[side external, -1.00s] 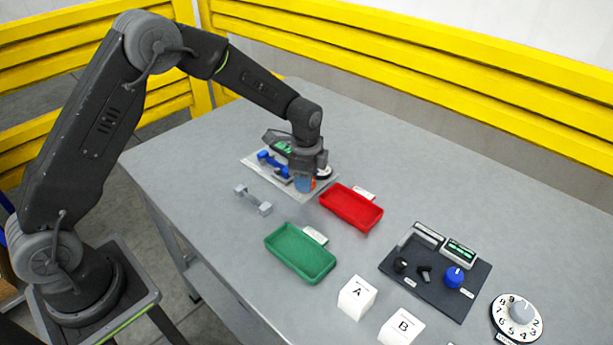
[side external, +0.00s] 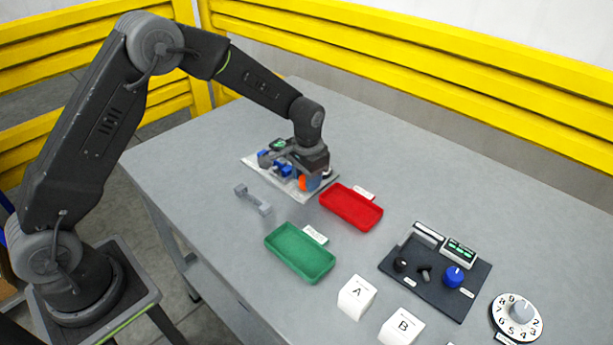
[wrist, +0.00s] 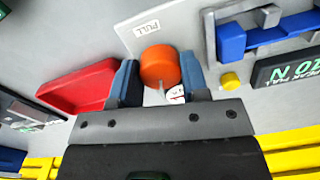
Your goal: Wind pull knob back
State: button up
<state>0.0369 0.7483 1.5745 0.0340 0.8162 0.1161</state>
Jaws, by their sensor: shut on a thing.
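The orange pull knob (wrist: 159,65) sits between the two blue fingertips of my gripper (wrist: 160,80) in the wrist view. My gripper is shut on it. A white label reading PULL (wrist: 146,28) lies on the grey plate beside the knob. In the side view my gripper (side external: 309,182) points down at the near right part of the plate (side external: 254,164), with a bit of the orange knob (side external: 302,183) showing beside a finger. A small pale pointer and a marked disc (wrist: 176,92) show just below the knob, partly hidden by my gripper.
A blue slider-like fixture (wrist: 262,36), a yellow button (wrist: 230,81) and a force display (wrist: 288,70) stand close beside the knob. A red tray (side external: 350,206) is close by, with a green tray (side external: 300,253) and a grey handle-shaped part (side external: 252,200) nearer the table's front.

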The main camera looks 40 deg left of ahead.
jog(key=shift+n, duration=1.9)
jog(key=o, duration=0.9)
jog(key=r, duration=1.4)
jog(key=shift+d, duration=0.2)
